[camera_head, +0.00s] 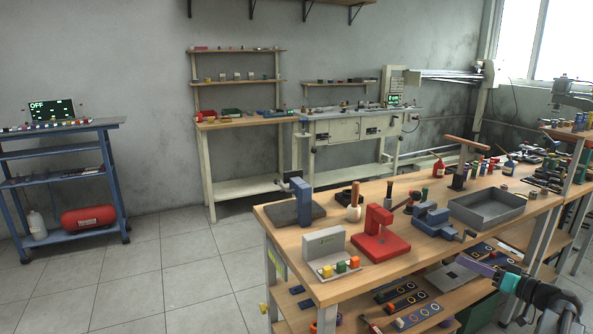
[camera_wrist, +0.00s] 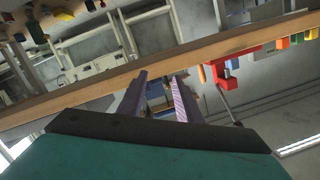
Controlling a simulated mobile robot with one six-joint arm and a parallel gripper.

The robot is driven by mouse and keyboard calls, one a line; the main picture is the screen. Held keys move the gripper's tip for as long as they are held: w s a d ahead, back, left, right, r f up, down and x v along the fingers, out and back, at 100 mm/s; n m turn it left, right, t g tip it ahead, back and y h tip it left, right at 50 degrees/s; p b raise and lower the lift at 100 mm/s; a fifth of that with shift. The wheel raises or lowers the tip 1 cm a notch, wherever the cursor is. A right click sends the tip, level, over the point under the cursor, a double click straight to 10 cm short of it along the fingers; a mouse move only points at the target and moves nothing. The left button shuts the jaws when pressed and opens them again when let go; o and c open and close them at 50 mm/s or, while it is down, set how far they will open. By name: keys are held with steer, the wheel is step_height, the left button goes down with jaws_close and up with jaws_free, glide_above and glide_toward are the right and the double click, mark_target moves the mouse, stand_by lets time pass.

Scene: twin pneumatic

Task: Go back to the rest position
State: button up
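My gripper (camera_head: 470,264) shows at the lower right of the head view, with purple-grey fingers pointing left, by the front side of the workbench (camera_head: 385,272) and near its lower shelf. In the wrist view the two fingers of my gripper (camera_wrist: 158,85) stand apart with nothing held between them. The wrist picture is tilted and looks past the bench edge (camera_wrist: 105,90). My dark arm reaches in from the lower right corner of the head view.
The bench carries a red block stand (camera_head: 380,238), a blue vise (camera_head: 432,220), a grey tray (camera_head: 487,208) and a panel with coloured buttons (camera_head: 340,268). Striped boards (camera_head: 418,317) lie on its lower shelf. A blue cart (camera_head: 65,180) stands left. Open tiled floor (camera_head: 165,270) lies between.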

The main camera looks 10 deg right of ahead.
steer(key=w+a+f+g+y+p, duration=0.1)
steer(key=w+a+f+g, duration=0.1)
steer(key=a+f, duration=0.55)
steer(key=w+a+f+g+y+p, duration=0.1)
steer(key=w+a+f+g, duration=0.15)
steer(key=a+f, duration=0.5)
steer(key=s+a+f+m+g+p, duration=0.1)
steer(key=s+a+f+g, duration=0.15)
steer(key=a+f, duration=0.55)
steer(key=s+a+f+g+p, duration=0.2)
steer(key=a+f+g, duration=0.3)
steer(key=a, duration=0.5)
steer(key=s+a+f+g+p, duration=0.1)
steer(key=s+a+f+g, duration=0.1)
steer(key=s+a+f, duration=0.55)
steer(key=s+a+f+n+g+h+p, duration=0.1)
steer(key=s+a+f+g+h, duration=0.1)
steer(key=s, duration=0.5)
steer(key=s+a+f+g+h+p, duration=0.1)
steer(key=s+a+f+g+h, duration=0.1)
steer(key=s, duration=0.6)
steer(key=s+a+f+n+g+h+p, duration=0.1)
steer(key=s+a+f+g+h+p, duration=0.1)
steer(key=s, duration=0.5)
steer(key=shift+s+a+f+n+g+h, duration=0.3)
steer(key=shift+a+f+g+h, duration=0.2)
steer(key=shift+a+f+h, duration=0.3)
steer(key=shift+a, duration=0.15)
